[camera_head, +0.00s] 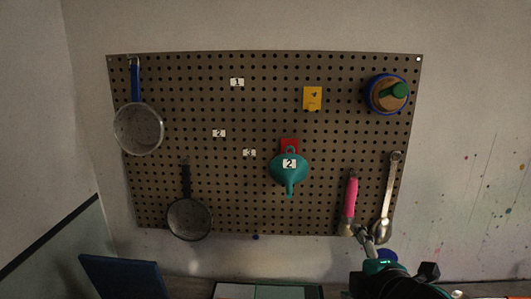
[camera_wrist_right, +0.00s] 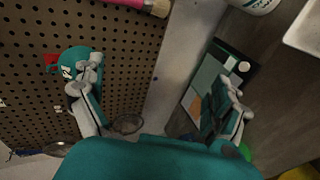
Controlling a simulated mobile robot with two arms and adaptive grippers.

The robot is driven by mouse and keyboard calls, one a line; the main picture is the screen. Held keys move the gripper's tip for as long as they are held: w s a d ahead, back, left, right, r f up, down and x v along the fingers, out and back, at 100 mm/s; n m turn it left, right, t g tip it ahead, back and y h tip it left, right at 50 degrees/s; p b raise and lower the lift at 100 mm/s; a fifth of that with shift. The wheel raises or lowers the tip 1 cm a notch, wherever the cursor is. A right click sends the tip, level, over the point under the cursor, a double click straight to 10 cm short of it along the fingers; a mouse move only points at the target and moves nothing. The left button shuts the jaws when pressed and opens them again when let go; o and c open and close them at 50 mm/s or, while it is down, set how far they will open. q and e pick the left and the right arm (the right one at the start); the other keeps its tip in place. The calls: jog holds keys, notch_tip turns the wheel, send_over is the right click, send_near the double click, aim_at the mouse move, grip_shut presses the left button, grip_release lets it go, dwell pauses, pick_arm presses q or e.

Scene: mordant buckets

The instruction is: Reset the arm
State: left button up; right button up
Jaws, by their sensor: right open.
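My right gripper (camera_head: 368,240) rises from the bottom right of the head view, in front of the pegboard's lower right edge. It is open. In the right wrist view its two fingers (camera_wrist_right: 158,88) stand wide apart with nothing held between them. The pegboard (camera_head: 250,110) hangs on the wall. My left gripper is out of view.
A teal funnel (camera_head: 288,170) hangs on a red hook. Two strainers (camera_head: 138,130) (camera_head: 189,220) hang at the left. A yellow hook (camera_head: 312,98) and a round blue-rimmed item (camera_head: 386,94) are higher up. A tray (camera_wrist_right: 222,75) lies on the table below.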

jog(key=s+d+f+m+g, duration=0.2)
jog(key=s+f+m+g, duration=0.45)
jog(key=s+f, duration=0.75)
jog(key=s+d+f+m+g, duration=0.25)
jog(key=s+f+m, duration=0.8)
jog(key=f, duration=0.55)
notch_tip(320, 180, down, 26)
jog(key=s+a+n+g+b, duration=0.1)
jog(key=b, duration=0.1)
jog(key=s+d+f+g+b, duration=0.1)
jog(key=s+d+f, duration=0.2)
jog(key=s+f, duration=1.4)
notch_tip(320, 180, down, 3)
jog(key=shift+s+r+g+h, duration=0.1)
jog(key=shift+s+g+h, duration=0.1)
jog(key=shift+g+h, duration=0.15)
